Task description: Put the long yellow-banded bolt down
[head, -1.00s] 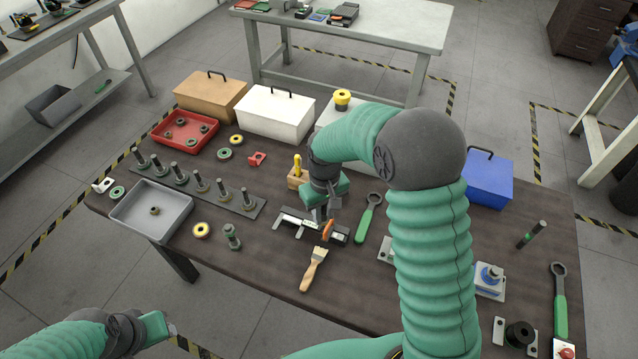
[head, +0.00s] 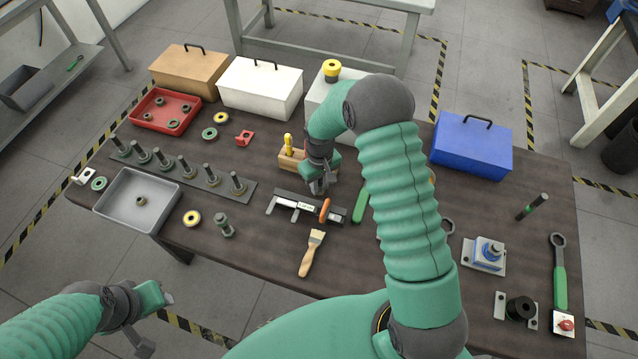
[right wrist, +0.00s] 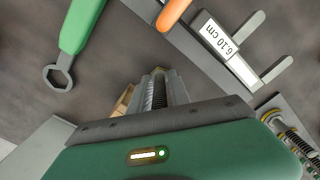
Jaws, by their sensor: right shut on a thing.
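My right gripper (head: 318,188) is shut on a threaded bolt (right wrist: 157,90), low between the wooden block and the caliper. In the right wrist view the bolt's grey shaft shows between the fingers; no yellow band can be made out on it. The wooden block (head: 290,161) with a yellow-topped piece (head: 288,142) stands just left of this gripper. I cannot tell whether the bolt touches the table (head: 262,255). My left gripper (head: 166,298) is off the table's front left; its finger gap is unclear.
A caliper (head: 290,203) lies just in front of the right gripper, a brush (head: 311,255) nearer. A green-handled spanner (right wrist: 80,25) lies beside it. A row of upright bolts (head: 186,170), a grey tray (head: 118,207) and a red tray (head: 147,113) are left. Boxes line the back.

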